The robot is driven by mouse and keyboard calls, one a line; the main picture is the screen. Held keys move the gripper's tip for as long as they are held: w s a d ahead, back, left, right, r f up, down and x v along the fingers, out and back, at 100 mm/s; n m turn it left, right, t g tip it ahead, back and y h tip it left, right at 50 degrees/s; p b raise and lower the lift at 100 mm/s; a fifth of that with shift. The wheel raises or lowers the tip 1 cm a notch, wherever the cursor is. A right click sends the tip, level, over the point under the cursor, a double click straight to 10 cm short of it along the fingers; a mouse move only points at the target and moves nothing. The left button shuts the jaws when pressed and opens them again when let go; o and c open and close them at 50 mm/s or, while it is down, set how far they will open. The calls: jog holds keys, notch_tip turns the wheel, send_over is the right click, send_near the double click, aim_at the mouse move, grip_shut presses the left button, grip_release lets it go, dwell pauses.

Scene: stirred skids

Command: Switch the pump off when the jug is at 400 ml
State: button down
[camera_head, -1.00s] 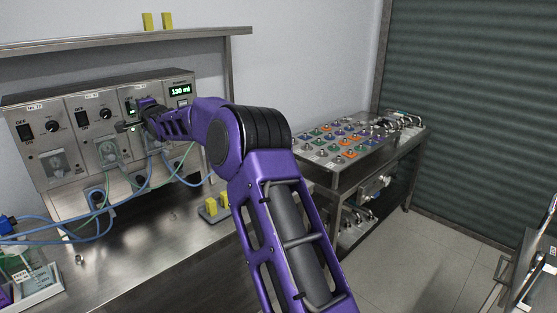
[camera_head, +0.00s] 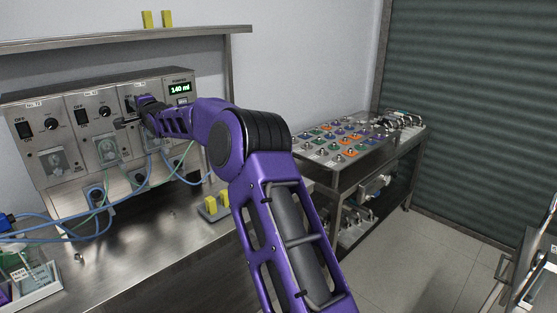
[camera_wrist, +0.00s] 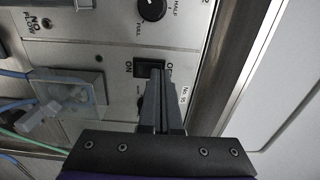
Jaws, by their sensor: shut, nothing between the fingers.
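The third pump panel (camera_head: 129,88) is partly behind my arm in the head view. Its display (camera_head: 179,89) reads 140 ml in green. The wrist view shows a dark rocker switch (camera_wrist: 149,68) marked ON, with a second label partly hidden by a finger. My gripper (camera_wrist: 160,80) is shut and empty, its fingertips at the switch's edge; I cannot tell whether they touch it. In the head view my gripper (camera_head: 124,121) is in front of that panel. I cannot make out the jug or its level.
Two more pump panels (camera_head: 44,122) stand left, with blue and green tubes (camera_head: 60,236) across the bench. A clear pump head (camera_wrist: 75,103) and a knob (camera_wrist: 152,9) flank the switch. A side table (camera_head: 335,176) with coloured parts stands right.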

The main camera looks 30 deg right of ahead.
jog(key=shift+s+d, duration=0.1)
jog(key=shift+s, duration=0.25)
jog(key=shift+s+f+b, duration=0.1)
jog(key=shift+b, duration=0.25)
jog(key=shift+b+v, duration=2.3)
jog(key=shift+v, duration=0.6)
